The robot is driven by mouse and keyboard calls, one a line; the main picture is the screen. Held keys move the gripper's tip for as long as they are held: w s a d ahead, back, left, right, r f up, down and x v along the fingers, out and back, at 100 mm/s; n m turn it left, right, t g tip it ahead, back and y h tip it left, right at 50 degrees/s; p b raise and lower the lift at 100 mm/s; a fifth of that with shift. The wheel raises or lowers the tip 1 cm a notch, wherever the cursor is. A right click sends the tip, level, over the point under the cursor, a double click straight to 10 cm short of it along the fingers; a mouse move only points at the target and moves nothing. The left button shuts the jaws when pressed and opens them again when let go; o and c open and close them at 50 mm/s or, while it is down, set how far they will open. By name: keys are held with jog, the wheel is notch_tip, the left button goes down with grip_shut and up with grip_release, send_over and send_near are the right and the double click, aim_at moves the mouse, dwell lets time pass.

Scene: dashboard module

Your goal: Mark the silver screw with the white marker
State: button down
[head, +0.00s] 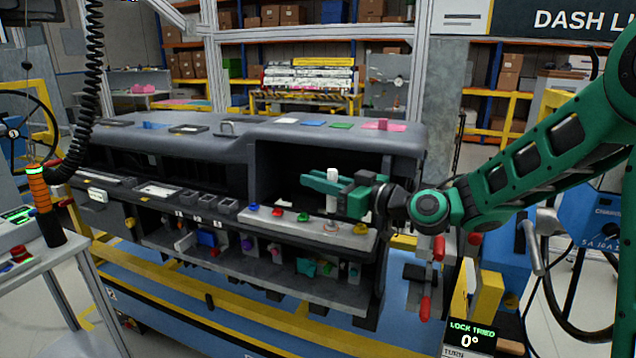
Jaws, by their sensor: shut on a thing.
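My gripper (328,187) is green and reaches in from the right, in front of the dashboard's open bay. It is shut on the white marker (332,176), which stands upright between the fingers. Below it, a pale strip carries a row of screws: a blue screw (254,207), a red screw (277,211), a green screw (303,217) and, at the right, the silver screw (330,226). The marker is above the silver screw.
The dashboard (215,133) spans the middle, with coloured pieces on top. A lower shelf (260,272) holds several small coloured parts. Red-handled tools (425,308) hang at the right. A bench (75,262) with an orange-handled tool (40,190) stands at the left.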

jog(key=shift+r, duration=2.5)
